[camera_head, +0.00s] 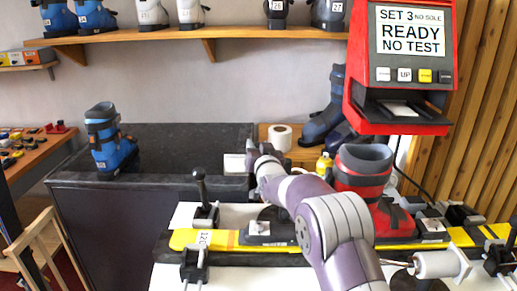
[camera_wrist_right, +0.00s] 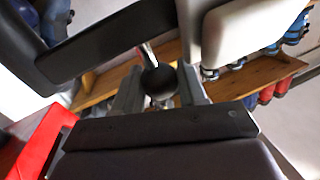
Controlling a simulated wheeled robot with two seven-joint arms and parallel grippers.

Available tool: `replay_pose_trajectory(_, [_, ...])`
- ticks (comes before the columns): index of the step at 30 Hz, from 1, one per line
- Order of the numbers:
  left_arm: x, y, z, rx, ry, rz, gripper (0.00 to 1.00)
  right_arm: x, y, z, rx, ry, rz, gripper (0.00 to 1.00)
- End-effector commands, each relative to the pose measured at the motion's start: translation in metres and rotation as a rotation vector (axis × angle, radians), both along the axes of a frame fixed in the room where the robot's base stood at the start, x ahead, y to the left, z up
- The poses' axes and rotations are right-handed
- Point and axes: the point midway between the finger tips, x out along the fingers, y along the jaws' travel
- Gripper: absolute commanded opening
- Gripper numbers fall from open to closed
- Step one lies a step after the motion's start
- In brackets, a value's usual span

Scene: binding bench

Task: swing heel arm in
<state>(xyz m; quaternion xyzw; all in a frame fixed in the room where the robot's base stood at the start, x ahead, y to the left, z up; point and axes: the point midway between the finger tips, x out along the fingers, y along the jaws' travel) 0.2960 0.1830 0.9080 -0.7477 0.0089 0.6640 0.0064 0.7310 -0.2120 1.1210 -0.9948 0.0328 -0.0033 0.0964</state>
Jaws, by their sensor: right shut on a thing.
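My right gripper (camera_head: 260,163) reaches over the yellow bench bar (camera_head: 212,239), left of the red ski boot (camera_head: 364,176). In the right wrist view a black ball knob (camera_wrist_right: 159,82) on a thin metal rod sits between its fingers, and the gripper is shut on it. I take this knob to be the heel arm's handle; in the head view my gripper and wrist hide it. A separate upright black lever (camera_head: 199,187) stands to the left on the bar, apart from my gripper. My left gripper is not in view.
A red-framed display (camera_head: 410,35) reads "SET 3 NO SOLE, READY, NO TEST". A blue boot (camera_head: 108,140) stands on the dark counter (camera_head: 185,150). A white paper roll (camera_head: 279,137) and a yellow bottle (camera_head: 324,164) stand behind the bar. Shelves with boots run along the wall.

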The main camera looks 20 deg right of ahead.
Motion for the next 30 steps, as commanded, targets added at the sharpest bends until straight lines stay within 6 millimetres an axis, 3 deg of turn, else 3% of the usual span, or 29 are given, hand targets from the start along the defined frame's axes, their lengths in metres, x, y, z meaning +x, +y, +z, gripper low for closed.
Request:
replay_pose_trajectory(4, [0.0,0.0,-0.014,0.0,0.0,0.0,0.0,-0.005,0.0,-0.004,-0.002,0.001,0.054,0.0])
replay_pose_trajectory(8, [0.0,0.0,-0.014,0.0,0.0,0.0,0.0,-0.012,0.0,-0.001,-0.002,0.002,0.135,0.0])
replay_pose_trajectory(18, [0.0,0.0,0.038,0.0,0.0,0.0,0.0,-0.03,0.001,0.006,0.002,0.006,0.363,0.0])
replay_pose_trajectory(30, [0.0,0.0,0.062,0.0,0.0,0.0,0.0,-0.041,0.0,0.001,0.001,0.002,0.502,0.0])
